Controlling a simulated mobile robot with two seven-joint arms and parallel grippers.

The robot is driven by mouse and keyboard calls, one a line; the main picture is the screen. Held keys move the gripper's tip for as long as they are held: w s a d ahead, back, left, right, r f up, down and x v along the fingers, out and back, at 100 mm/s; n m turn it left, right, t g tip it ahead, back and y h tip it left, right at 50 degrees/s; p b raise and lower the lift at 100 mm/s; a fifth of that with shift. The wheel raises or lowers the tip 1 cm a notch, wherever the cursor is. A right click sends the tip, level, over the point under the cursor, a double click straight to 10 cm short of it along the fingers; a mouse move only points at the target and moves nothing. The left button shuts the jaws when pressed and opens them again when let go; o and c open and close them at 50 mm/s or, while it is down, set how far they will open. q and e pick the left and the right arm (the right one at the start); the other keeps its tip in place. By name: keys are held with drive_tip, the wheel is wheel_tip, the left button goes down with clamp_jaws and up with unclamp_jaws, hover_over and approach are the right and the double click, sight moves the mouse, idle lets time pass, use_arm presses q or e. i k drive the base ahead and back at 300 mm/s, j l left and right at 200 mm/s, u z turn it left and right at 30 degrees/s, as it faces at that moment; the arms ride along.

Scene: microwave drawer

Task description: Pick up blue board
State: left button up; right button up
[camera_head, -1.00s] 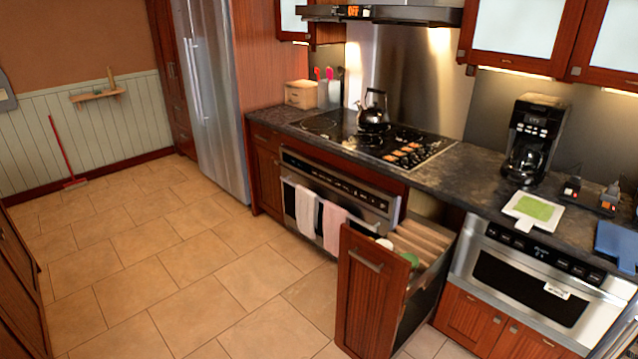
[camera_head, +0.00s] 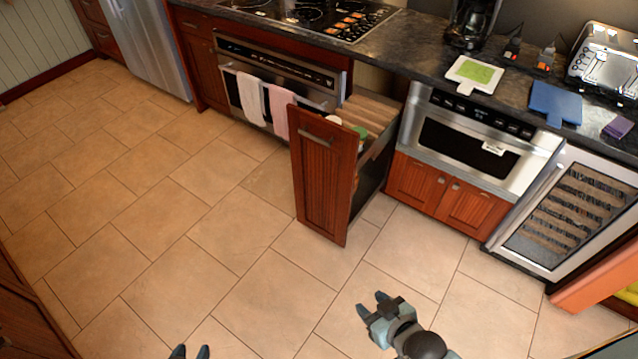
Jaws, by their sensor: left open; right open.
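The blue board (camera_head: 555,102) lies flat on the dark countertop (camera_head: 420,62) at the right, above the right end of the microwave drawer. My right gripper (camera_head: 372,308) is low in the picture over the tiled floor, open and empty, well in front of and below the board. Only the fingertips of my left gripper (camera_head: 190,352) show at the bottom edge. They are apart with nothing between them. Neither gripper touches the board.
A pulled-out wooden drawer (camera_head: 322,180) juts into the floor area left of the microwave (camera_head: 470,140). On the counter, a white-and-green board (camera_head: 476,74) lies left of the blue one, a toaster (camera_head: 606,60) behind and a purple sponge (camera_head: 618,127) right. The floor is clear.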

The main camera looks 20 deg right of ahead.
sight(560, 104)
drive_tip(key=z, duration=1.85)
